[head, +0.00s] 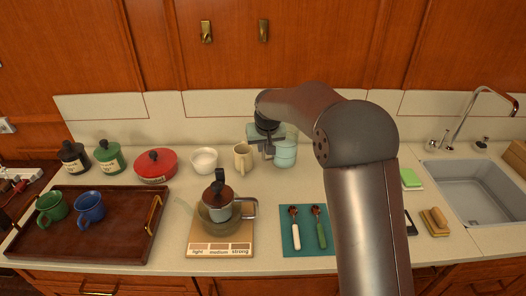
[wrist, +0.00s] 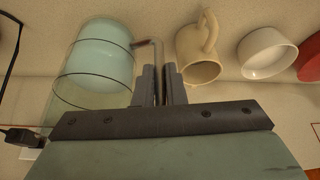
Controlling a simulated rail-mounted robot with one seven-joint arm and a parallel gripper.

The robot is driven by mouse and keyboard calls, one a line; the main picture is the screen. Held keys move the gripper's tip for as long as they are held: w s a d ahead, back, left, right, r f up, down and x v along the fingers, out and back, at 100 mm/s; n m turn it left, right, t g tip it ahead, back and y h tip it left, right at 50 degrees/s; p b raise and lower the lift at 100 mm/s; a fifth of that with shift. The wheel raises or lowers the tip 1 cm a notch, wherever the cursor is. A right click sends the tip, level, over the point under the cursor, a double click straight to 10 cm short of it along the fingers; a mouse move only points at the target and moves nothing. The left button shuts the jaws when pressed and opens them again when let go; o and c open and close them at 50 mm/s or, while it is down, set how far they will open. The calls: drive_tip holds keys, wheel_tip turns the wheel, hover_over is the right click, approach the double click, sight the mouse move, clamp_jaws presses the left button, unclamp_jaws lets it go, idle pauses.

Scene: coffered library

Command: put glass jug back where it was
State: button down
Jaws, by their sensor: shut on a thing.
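The clear glass jug (wrist: 72,100) is beside my fingers in the wrist view, its thin handle (wrist: 132,47) reaching toward them. My gripper (wrist: 160,88) is shut on the jug by this handle. A pale teal container shows through the glass (wrist: 98,60); I cannot tell whether it is inside or behind the jug. In the head view my gripper (head: 268,150) is at the back of the counter, beside the teal container (head: 285,155). The jug's outline is hard to make out there, and I cannot tell whether its base touches the counter.
A beige mug (head: 242,158) stands close left of my gripper, then a white bowl (head: 204,160) and a red pot (head: 156,166). In front are a board (head: 205,249) with a coffee pot and a teal mat (head: 292,247) with spoons. The backsplash (head: 225,102) is close behind.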

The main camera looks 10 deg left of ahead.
sight(263, 153)
drive_tip(key=shift+w+a+f, duration=0.1)
drive_tip(key=shift+w, duration=0.05)
drive_tip(key=shift+w+f+p, duration=0.1)
drive_tip(key=shift+f+p, duration=0.2)
drive_tip(key=shift+f, duration=1.4)
drive_tip(key=shift+f, duration=0.1)
drive_tip(key=c, duration=1.9)
unclamp_jaws()
drive_tip(key=shift+f, duration=0.15)
drive_tip(key=o, duration=0.4)
